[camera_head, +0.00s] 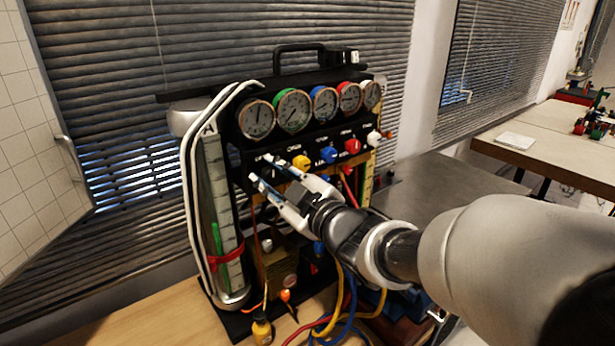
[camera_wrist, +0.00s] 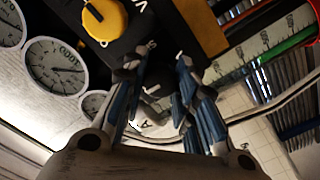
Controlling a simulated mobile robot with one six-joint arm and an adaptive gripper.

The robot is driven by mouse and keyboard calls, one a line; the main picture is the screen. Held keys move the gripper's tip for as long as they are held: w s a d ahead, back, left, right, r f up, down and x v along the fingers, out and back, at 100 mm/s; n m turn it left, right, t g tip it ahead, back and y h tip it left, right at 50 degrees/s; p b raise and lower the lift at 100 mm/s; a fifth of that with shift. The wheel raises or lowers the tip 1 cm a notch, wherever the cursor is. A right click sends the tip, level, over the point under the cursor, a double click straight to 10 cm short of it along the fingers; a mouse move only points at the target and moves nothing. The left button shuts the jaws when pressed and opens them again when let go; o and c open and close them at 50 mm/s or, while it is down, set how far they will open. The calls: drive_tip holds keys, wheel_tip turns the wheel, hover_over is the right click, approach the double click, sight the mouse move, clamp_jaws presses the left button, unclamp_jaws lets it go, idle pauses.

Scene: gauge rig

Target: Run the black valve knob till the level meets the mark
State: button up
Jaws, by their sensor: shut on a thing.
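The black valve knob (camera_wrist: 153,88) is between my fingers in the wrist view, mostly covered by them. My gripper (camera_head: 260,168) is shut on it at the left end of the knob row; in the wrist view the blue-padded fingers (camera_wrist: 160,98) stand on either side of it. The level tube (camera_head: 212,175), marked A, stands upright at the rig's left edge. Its green column (camera_head: 217,240) is low in the tube, with its top a little above the red band (camera_head: 226,256). The green column also shows in the wrist view (camera_wrist: 285,46).
Beside my fingers is a yellow knob (camera_head: 301,162), then blue (camera_head: 329,155), red (camera_head: 353,146) and white (camera_head: 374,138) knobs. Several round gauges (camera_head: 293,110) sit above. Coloured hoses (camera_head: 345,305) hang below my arm. A table (camera_head: 545,140) stands at right.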

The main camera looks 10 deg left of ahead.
drive_tip(key=shift+n+b, duration=0.5)
drive_tip(key=shift+n, duration=0.1)
drive_tip(key=o, duration=1.1)
drive_tip(key=v, duration=1.2)
